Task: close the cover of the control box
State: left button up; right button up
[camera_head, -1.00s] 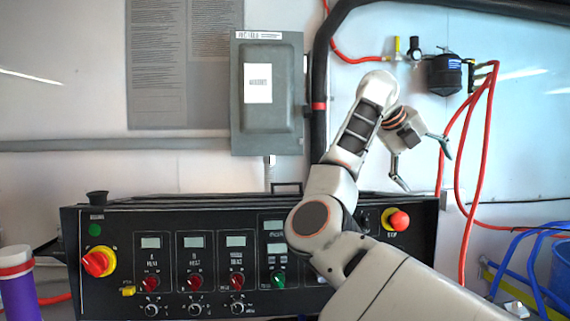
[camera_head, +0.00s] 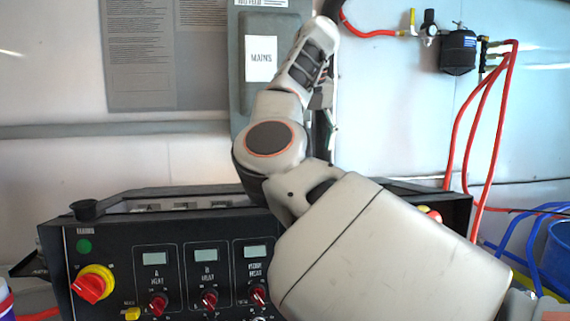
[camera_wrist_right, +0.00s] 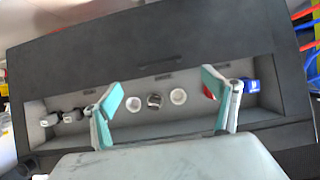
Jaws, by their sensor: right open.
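The control box (camera_head: 110,235) is a long black case with a front panel of red knobs and small displays, across the lower head view. In the right wrist view, its grey recess (camera_wrist_right: 135,130) is open and holds white round parts and connectors. A broad dark panel (camera_wrist_right: 110,55) with a slim handle, apparently the cover, lies beyond the recess. My right gripper (camera_wrist_right: 164,88) is open and empty, its teal-tipped fingers spread in front of the recess; contact cannot be told. In the head view my right arm hides most of this gripper and the box's right part. My left gripper is not in view.
A grey electrical box (camera_head: 262,90) is on the wall behind my right arm. Red hoses (camera_head: 490,130) hang from a black air filter (camera_head: 458,52) at the right. Blue tubing (camera_head: 515,240) and a blue bucket (camera_head: 558,250) stand at the lower right.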

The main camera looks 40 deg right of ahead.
jog(key=shift+p+x, duration=0.35)
jog(key=shift+x, duration=3.7)
jog(key=shift+w, duration=0.15)
jog(key=c, duration=1.6)
